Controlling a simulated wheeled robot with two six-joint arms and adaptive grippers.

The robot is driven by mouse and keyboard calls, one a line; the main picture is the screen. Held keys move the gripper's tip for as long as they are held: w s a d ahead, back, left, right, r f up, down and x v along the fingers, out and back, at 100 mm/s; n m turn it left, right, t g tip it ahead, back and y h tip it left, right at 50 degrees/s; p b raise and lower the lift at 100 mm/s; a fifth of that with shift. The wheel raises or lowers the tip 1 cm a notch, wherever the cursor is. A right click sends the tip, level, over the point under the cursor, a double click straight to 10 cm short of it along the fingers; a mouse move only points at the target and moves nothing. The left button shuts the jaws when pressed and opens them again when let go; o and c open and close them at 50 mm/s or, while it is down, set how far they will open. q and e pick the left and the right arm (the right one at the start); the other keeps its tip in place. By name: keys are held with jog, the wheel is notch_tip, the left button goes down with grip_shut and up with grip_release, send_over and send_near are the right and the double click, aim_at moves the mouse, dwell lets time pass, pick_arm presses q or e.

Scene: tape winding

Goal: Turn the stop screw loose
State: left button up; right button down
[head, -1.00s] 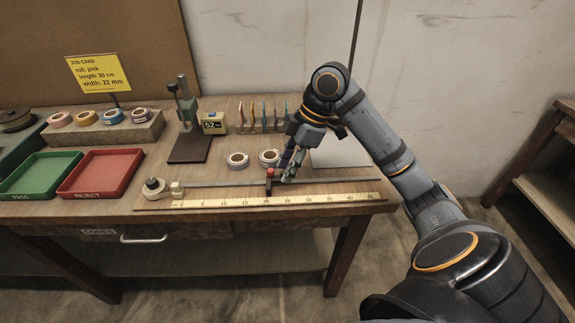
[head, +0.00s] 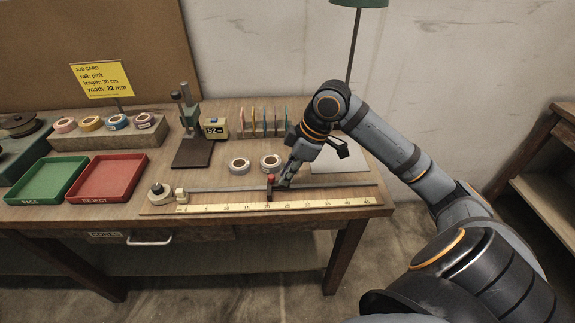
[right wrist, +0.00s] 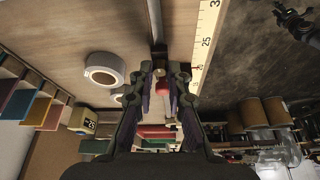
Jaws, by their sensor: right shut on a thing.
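The stop screw is a small red knob (head: 271,179) on the stop that sits on the dark rail (head: 225,188) beside the ruler, near its middle. My right gripper (head: 283,183) reaches down to it from the right. In the right wrist view the red knob (right wrist: 163,87) lies between the two fingers (right wrist: 165,92), and the gripper is shut on it. The finger contact is partly hidden in the head view. My left gripper does not show in the head view; a dark jointed shape at the wrist view's upper right may be it, too unclear to tell.
The yellow ruler (head: 225,208) runs along the front edge. Two white tape rolls (head: 239,166) lie just behind the rail. A green tray (head: 47,182) and a red tray (head: 106,180) stand at left. A dark stand (head: 192,152) and a lamp (head: 355,40) are behind.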

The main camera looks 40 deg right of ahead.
jog(key=m+p, duration=0.2)
jog(key=shift+s+a+r+t+h+p, duration=0.1)
jog(key=shift+s+r+t+h+p, duration=0.05)
jog(key=shift+r+t+h+p, duration=0.2)
jog(key=shift+f+m+t+h+p, duration=0.15)
jog(key=shift+m+h+p, duration=0.05)
jog(key=shift+m+p, duration=0.35)
jog(key=shift+f+m+t+h+p, duration=0.15)
jog(key=shift+m+p, duration=0.25)
jog(key=shift+m, duration=0.25)
jog(key=c, duration=1.3)
grip_release()
jog(key=shift+r, duration=0.15)
notch_tip(320, 180, up, 10)
jog(key=shift+f, duration=0.2)
